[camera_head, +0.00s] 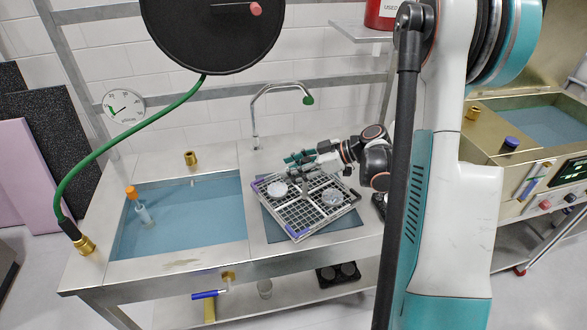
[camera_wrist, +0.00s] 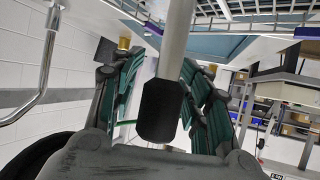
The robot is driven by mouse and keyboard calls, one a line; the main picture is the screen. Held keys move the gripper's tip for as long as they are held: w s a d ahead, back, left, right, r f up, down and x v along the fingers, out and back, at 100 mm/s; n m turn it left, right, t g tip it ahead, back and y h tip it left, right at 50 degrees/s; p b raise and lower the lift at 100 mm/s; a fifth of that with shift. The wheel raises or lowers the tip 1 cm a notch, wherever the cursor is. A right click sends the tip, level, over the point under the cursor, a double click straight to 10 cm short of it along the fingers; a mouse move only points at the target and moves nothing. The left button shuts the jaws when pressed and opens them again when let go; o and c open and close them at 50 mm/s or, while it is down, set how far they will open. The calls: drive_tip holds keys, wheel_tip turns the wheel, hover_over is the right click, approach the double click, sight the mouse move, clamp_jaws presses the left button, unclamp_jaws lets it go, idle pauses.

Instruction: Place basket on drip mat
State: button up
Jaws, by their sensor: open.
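The basket (camera_head: 293,220) is a metal grid tray with purple trim and divided compartments, holding a white round dish and a clear glass-like item. It lies over the blue-grey drip mat (camera_head: 342,228), turned at an angle to it. The mat shows along the basket's front edges; whether the basket rests fully on it is unclear. My gripper (camera_head: 302,160) is above the basket's back side, with its teal fingers open. In the wrist view, my gripper (camera_wrist: 163,85) has a grey bar with a dark grip between its spread fingers, probably the basket's handle; contact is unclear.
A water-filled sink (camera_head: 180,220) with an orange-capped bottle (camera_head: 141,209) is to the left. A tap (camera_head: 256,115) rises behind the basket. A green hose (camera_head: 125,155) and a black disc (camera_head: 210,30) are at upper left. A second water bath (camera_head: 540,122) is at right.

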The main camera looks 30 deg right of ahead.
drive_tip(key=shift+r, duration=0.15)
drive_tip(key=p+v, duration=0.3)
drive_tip(key=v, duration=0.9)
